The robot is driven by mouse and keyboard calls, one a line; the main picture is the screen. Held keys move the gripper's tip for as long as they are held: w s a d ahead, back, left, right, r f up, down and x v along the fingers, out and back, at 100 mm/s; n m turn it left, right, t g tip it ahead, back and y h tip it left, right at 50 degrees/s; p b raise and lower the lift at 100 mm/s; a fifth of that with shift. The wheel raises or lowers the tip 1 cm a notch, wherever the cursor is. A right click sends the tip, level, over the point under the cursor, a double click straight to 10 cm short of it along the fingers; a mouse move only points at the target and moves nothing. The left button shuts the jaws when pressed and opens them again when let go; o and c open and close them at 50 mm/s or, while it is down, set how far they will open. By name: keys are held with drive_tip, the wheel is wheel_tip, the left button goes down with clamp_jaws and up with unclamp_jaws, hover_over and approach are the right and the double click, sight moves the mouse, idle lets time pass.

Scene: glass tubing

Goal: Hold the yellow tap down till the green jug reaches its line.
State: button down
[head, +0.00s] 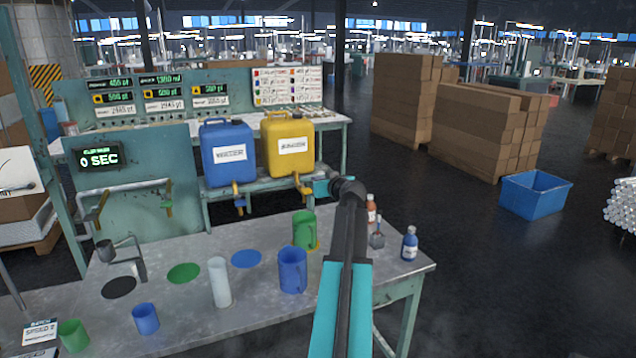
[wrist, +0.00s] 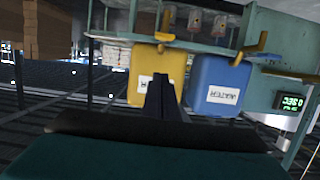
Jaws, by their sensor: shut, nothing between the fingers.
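The yellow tap (head: 304,184) sits at the bottom front of the yellow container (head: 288,140). The green jug (head: 303,229) stands upright on the table below it; its line and fill level cannot be made out. My arm's end is just right of the yellow tap in the head view, with the fingers not clearly seen. In the wrist view, which is turned upside down, my gripper (wrist: 168,92) is shut and empty, in front of the yellow container (wrist: 148,70). The yellow tap (wrist: 164,37) shows above it; I see no contact between them.
A blue container (head: 228,152) with its own tap stands left of the yellow one. A blue jug (head: 292,272), a white cylinder (head: 219,283) and a blue cup (head: 146,319) stand on the table. Bottles (head: 409,244) stand near its right edge. A timer (head: 98,158) reads 0 SEC.

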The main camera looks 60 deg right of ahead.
drive_tip(key=p, duration=0.3)
hover_over(305, 189)
drive_tip(key=s+a, duration=0.2)
drive_tip(key=s, duration=0.1)
drive_tip(key=f, duration=0.2)
drive_tip(key=shift+d+f+p, duration=0.1)
drive_tip(key=shift+f+p, duration=0.6)
drive_tip(key=shift+f, duration=1.3)
